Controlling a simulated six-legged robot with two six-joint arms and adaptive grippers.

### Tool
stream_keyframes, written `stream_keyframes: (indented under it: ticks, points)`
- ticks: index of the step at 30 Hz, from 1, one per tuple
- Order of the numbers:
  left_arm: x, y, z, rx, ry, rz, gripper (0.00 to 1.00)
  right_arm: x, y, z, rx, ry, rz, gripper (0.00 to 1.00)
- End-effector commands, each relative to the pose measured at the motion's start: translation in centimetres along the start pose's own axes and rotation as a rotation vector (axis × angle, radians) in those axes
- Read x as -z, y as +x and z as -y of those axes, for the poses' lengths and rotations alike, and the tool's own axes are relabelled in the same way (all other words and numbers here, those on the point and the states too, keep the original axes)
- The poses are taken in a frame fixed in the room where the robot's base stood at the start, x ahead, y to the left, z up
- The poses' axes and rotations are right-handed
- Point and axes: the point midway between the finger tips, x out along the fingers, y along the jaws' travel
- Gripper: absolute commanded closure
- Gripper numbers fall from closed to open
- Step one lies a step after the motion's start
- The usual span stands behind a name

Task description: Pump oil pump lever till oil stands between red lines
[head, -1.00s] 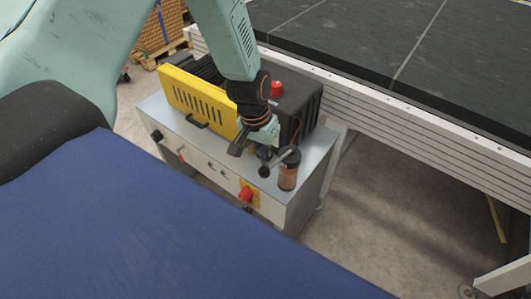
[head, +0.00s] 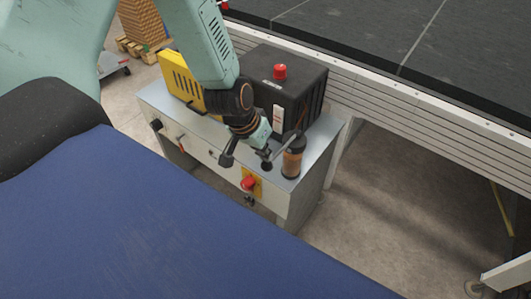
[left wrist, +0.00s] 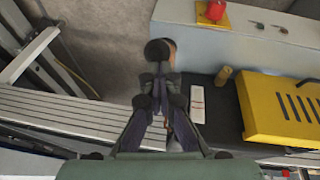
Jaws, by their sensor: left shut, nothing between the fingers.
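The oil pump lever (head: 281,152) is a thin bar with a black knob (head: 266,165), at the front right corner of the cabinet top. The oil reservoir (head: 292,160) beside it is a clear cylinder with a dark cap and amber-brown oil. Its red lines and the exact oil level are too small to make out. My left gripper (head: 264,151) is shut and empty, pointing down just above the knob. In the left wrist view the knob (left wrist: 158,50) lies just beyond the shut fingertips (left wrist: 158,84), partly hiding the reservoir; contact is unclear. My right gripper is out of view.
The grey cabinet (head: 315,160) carries a black box (head: 290,85) with a red button and a yellow guard (head: 180,80). A red switch (head: 249,183) is on its front. A conveyor (head: 430,110) runs behind. The floor at right is clear.

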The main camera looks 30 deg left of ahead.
Motion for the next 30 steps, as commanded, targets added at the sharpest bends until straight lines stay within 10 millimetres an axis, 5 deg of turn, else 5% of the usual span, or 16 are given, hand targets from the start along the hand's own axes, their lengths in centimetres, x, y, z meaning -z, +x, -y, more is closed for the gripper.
stream_keyframes:
  ticks: [18,30]
  points:
    - [-2.2,4.2,0.7,-0.002,0.005,-0.024,1.0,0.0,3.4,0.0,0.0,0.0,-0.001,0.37]
    - [-2.4,4.9,0.8,-0.002,0.004,-0.023,1.0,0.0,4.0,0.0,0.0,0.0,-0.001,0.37]
